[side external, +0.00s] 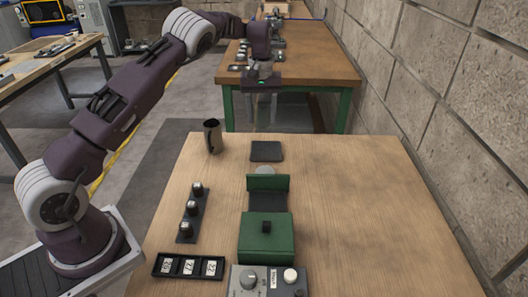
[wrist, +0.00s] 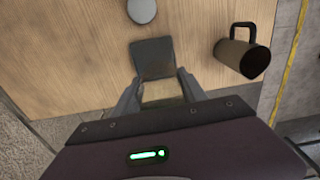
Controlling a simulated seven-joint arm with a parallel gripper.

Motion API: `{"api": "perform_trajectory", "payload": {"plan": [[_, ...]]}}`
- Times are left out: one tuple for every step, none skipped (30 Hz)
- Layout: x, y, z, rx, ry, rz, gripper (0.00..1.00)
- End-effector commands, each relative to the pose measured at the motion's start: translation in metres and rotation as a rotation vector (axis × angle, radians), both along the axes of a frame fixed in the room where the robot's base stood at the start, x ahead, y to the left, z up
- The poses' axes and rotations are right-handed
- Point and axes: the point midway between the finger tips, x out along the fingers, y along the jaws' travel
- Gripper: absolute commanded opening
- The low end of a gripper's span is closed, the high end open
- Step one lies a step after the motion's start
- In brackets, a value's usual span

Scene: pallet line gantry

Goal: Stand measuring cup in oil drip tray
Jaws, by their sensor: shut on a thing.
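A brownish, metallic-looking cup (side external: 212,138) with a dark handle stands upright near the table's back left. It also shows in the wrist view (wrist: 240,56), right of my fingers. It is the only cup I can make out. A flat dark square (side external: 266,151), which looks like the drip tray, lies to its right at the table's back. It shows just beyond my fingertips in the wrist view (wrist: 152,57). My gripper (wrist: 156,84) is above the table's back edge, its fingers spaced apart around a small pale-tan patch. I cannot make out what it holds.
A green box (side external: 266,240) and an upright green plate (side external: 268,183) stand nearer, with a pale disc (wrist: 142,10) behind the plate. A control box (side external: 262,281) and numbered tray (side external: 189,266) are in front. The table's right side is clear.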

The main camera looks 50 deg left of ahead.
Motion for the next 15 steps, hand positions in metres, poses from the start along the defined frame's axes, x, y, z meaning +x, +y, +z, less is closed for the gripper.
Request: {"api": "perform_trajectory", "payload": {"plan": [[0.005,-0.005,-0.001,0.003,0.001,-0.013,0.09],[0.007,-0.008,-0.002,0.003,0.001,-0.018,0.09],[0.008,-0.011,-0.007,0.002,0.004,-0.021,0.09],[0.008,-0.011,-0.014,0.001,0.006,-0.022,0.09],[0.009,-0.012,-0.022,0.001,0.006,-0.022,0.09],[0.008,-0.011,-0.032,0.002,0.006,-0.021,0.09],[0.008,-0.011,-0.039,0.001,0.006,-0.021,0.09],[0.008,-0.011,-0.046,0.001,0.005,-0.021,0.09],[0.008,-0.011,-0.052,0.001,0.004,-0.022,0.09],[0.009,-0.011,-0.056,0.002,0.002,-0.022,0.09],[0.009,-0.011,-0.06,0.002,0.002,-0.022,0.09],[0.009,-0.011,-0.065,0.002,0.002,-0.022,0.09],[0.009,-0.011,-0.069,0.002,0.002,-0.022,0.09],[0.009,-0.011,-0.073,0.002,0.002,-0.021,0.09],[0.008,-0.011,-0.08,0.001,0.003,-0.021,0.09]]}}
